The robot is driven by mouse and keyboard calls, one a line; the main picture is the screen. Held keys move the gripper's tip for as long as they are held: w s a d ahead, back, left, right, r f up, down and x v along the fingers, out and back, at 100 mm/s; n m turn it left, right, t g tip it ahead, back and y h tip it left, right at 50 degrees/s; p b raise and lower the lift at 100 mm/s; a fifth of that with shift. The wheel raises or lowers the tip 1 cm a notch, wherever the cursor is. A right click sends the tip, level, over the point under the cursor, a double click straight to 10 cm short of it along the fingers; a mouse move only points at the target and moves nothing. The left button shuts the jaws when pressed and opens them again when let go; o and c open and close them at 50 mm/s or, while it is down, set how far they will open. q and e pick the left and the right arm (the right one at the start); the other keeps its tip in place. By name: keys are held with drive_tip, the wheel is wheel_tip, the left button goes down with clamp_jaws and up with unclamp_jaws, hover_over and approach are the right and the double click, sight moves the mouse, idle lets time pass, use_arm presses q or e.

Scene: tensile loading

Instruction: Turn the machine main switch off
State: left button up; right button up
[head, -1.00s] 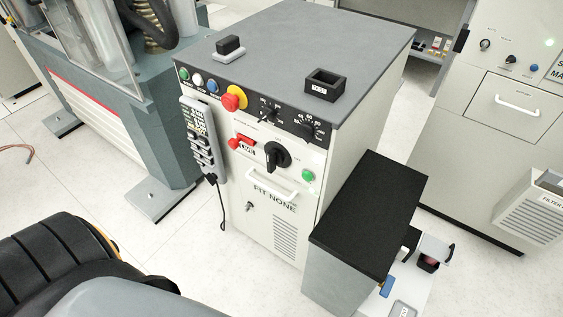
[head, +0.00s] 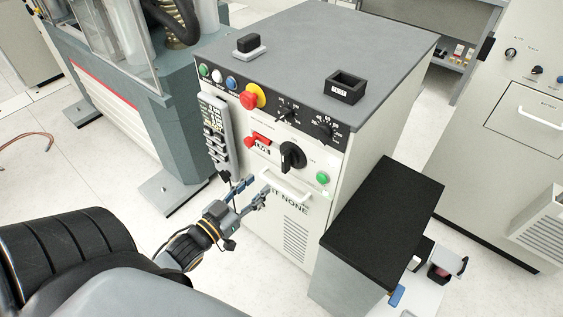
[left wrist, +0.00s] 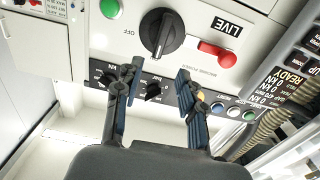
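A pale machine cabinet (head: 372,170) stands in the middle of the head view. Its front carries a black rotary switch (head: 292,156) with a white pointer line. In the left wrist view this switch (left wrist: 161,33) appears upside down, its grip roughly upright, with an OFF label beside it. A red lever (head: 258,140) and a LIVE plate (left wrist: 226,27) sit next to it. My left gripper (head: 258,190) is open and empty in front of the panel, below and left of the switch. Its two fingers (left wrist: 155,90) are apart and not touching the switch. My right gripper is not in view.
A green button (head: 322,178), a yellow-red emergency stop (head: 251,98), smaller knobs (head: 324,130) and a white drawer handle (head: 286,189) share the panel. A handheld pendant (head: 216,135) hangs on the left edge. A black-topped box (head: 388,215) stands at the cabinet's right front.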

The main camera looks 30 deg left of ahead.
sight(283, 162)
use_arm(q)
drive_tip(key=w, duration=0.7)
drive_tip(key=w+d, duration=0.1)
drive_tip(key=w, duration=0.3)
drive_tip(key=shift+w+p, duration=0.1)
drive_tip(key=shift+p, duration=0.3)
clamp_jaws()
